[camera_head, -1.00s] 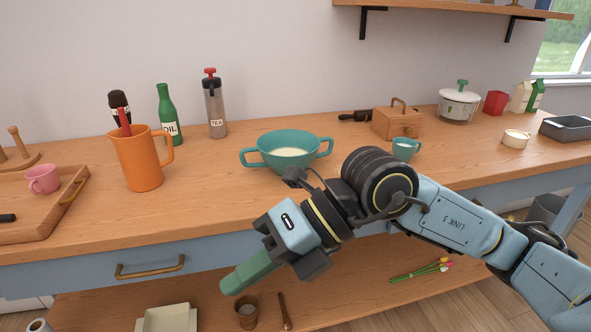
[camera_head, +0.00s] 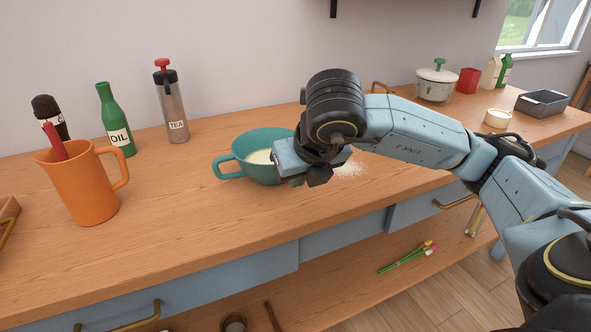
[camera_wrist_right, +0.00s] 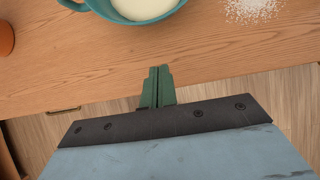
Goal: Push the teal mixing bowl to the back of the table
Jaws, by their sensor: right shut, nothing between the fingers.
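The teal mixing bowl (camera_head: 238,158) stands upright on the wooden table (camera_head: 180,215), with pale contents inside. My right forearm and hand hide its right part in the head view. Its near side and a handle show at the top of the right wrist view (camera_wrist_right: 100,8). My right gripper (camera_head: 298,181) is at the bowl's near right side in the head view. Its green fingers (camera_wrist_right: 157,86) are shut and empty, and in the wrist view a strip of tabletop shows between them and the bowl. My left gripper is not in view.
White powder (camera_head: 350,169) lies spilled right of the bowl. An orange pitcher (camera_head: 82,190), green oil bottle (camera_head: 114,125) and tea flask (camera_head: 171,105) stand to the left. A white pot (camera_head: 436,84) and grey tin (camera_head: 542,104) stand far right.

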